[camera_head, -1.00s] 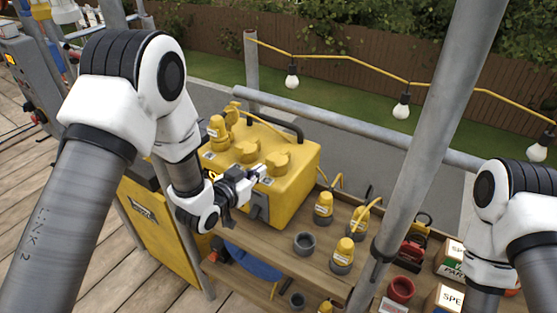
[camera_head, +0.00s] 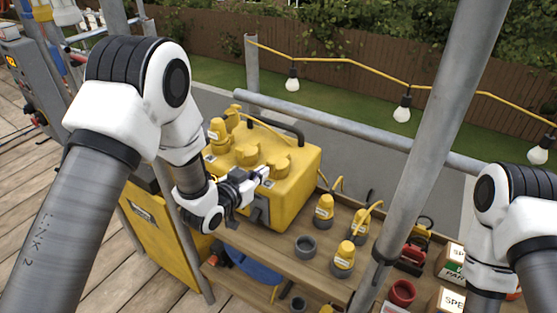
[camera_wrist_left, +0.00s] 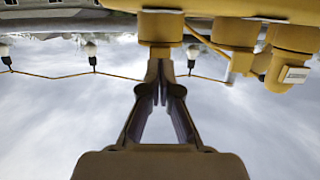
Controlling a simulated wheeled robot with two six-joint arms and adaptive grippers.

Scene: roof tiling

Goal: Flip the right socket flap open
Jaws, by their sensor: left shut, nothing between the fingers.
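The yellow socket box (camera_head: 297,190) stands on the wooden bench with yellow sockets on its top. The right socket flap (camera_head: 279,162) looks closed; it shows above my fingertips in the left wrist view (camera_wrist_left: 160,28). The middle socket flap (camera_head: 247,153) is beside it, and a yellow plug (camera_head: 217,130) sits in the left socket. My left gripper (camera_head: 263,173) is shut and empty, its tips close to the front of the right flap. In the left wrist view the tips (camera_wrist_left: 160,65) seem at the flap's lower edge; I cannot tell whether they touch. My right gripper is out of frame.
Loose yellow plugs (camera_head: 323,210) and a grey cup (camera_head: 305,246) stand on the bench right of the box. A slanted grey pole (camera_head: 425,150) rises between box and right arm. A black handle (camera_head: 285,129) runs along the box's back.

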